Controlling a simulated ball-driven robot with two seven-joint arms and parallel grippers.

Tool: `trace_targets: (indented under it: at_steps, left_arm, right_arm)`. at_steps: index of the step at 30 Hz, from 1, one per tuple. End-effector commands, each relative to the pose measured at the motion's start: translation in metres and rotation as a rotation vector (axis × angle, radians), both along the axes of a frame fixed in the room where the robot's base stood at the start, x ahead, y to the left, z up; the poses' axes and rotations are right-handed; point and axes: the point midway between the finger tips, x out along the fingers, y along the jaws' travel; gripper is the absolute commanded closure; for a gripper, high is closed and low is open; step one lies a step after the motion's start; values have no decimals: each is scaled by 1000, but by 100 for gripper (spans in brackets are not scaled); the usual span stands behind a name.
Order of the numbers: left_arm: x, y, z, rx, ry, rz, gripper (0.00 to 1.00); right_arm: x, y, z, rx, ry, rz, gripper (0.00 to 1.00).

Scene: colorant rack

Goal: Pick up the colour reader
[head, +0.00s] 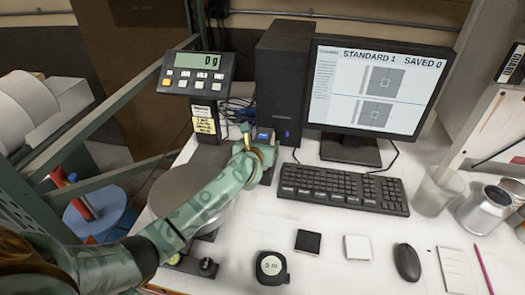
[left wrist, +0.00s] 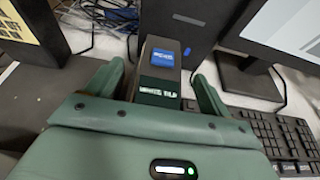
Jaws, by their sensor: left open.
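The colour reader (head: 264,135) is a small dark upright device with a blue screen, in front of the black computer tower. It also shows in the left wrist view (left wrist: 163,62), with white lettering on a dark green lower part. My left gripper (head: 256,147) is open. In the left wrist view its green fingers (left wrist: 157,82) stand on either side of the reader, with visible gaps. The reader's lower part is hidden behind the gripper body. My right gripper is not in view.
The computer tower (head: 282,75) stands close behind the reader. The keyboard (head: 342,188) and monitor (head: 372,85) are to the right, the scale display (head: 197,74) to the left. A black tile (head: 308,241), white tile (head: 357,247), tape measure (head: 271,267) and mouse (head: 407,262) lie in front.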

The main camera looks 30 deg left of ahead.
Motion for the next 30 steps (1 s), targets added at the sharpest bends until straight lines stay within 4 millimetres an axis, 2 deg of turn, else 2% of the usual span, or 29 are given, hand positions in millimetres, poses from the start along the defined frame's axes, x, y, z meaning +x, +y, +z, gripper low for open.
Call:
trace_targets:
  at_steps: [3, 9, 10, 15, 17, 18, 26, 30]
  left_arm:
    - [10, 2, -5, -2, 0, 0, 18]
    - [11, 2, -4, -2, -1, -1, 18]
    - [11, 2, -4, -2, -1, -1, 21]
    - [11, 2, -4, -2, -1, -1, 68]
    - [11, 2, -4, -2, 0, -2, 85]
    - [12, 2, -2, -1, -4, -2, 88]
    - [12, 2, 0, -1, -4, -2, 88]
    - [12, 2, 10, -1, -6, -1, 88]
  right_arm:
    - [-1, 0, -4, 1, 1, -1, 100]
    - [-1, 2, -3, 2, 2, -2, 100]
    - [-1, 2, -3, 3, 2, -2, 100]
    - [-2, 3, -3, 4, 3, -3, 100]
    - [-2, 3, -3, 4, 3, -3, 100]
    - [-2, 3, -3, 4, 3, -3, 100]
    - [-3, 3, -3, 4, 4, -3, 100]
    - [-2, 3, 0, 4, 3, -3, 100]
